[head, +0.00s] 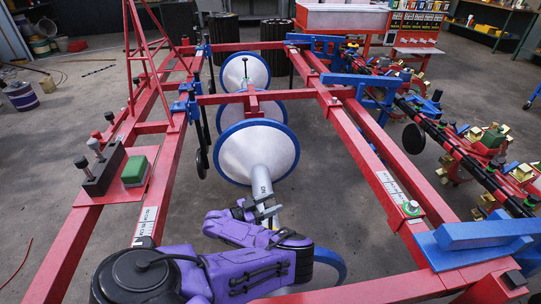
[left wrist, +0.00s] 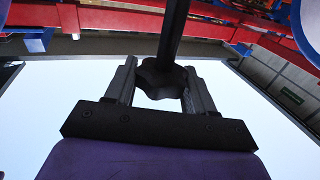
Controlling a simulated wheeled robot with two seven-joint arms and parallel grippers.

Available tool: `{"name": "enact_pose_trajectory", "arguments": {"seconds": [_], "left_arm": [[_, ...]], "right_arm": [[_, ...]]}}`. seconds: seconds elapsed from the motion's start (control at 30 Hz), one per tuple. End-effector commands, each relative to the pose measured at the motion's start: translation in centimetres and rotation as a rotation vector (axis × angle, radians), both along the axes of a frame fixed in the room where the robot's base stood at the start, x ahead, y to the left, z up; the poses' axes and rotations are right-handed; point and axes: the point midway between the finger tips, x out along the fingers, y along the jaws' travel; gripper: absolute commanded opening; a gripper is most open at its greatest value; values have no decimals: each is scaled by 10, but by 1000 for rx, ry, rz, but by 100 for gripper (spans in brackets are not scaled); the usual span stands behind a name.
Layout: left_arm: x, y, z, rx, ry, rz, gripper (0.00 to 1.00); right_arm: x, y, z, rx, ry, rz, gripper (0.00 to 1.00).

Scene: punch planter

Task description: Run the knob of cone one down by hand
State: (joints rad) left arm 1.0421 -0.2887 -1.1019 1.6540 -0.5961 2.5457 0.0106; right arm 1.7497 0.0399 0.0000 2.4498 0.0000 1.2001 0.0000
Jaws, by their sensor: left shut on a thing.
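A black lobed knob (left wrist: 163,80) on a dark rod (left wrist: 173,30) shows in the left wrist view. My left gripper (left wrist: 158,92) has its two grey fingers on either side of the knob and is shut on it. In the head view my left gripper (head: 267,212) is at the near side of a large white cone with a blue rim (head: 257,150). I cannot make out the knob in the head view. My right gripper is not in view.
More white, blue-rimmed cones (head: 245,72) stand behind, and another (head: 327,266) is partly hidden by my arm. Red frame beams (head: 350,135) run along both sides. A black block with posts (head: 104,172) and a green block (head: 134,170) sit on the left beam.

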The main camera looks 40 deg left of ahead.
Motion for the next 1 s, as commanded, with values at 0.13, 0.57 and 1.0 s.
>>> {"name": "enact_pose_trajectory", "arguments": {"seconds": [0.13, 0.57, 1.0], "left_arm": [[-1, 1, 7, 0, 5, -136, 23], [0, 2, 5, -1, 4, -544, 24], [2, 1, -3, -2, 2, -876, 24]], "right_arm": [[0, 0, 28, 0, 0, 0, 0], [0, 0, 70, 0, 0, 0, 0], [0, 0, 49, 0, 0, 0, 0]]}}
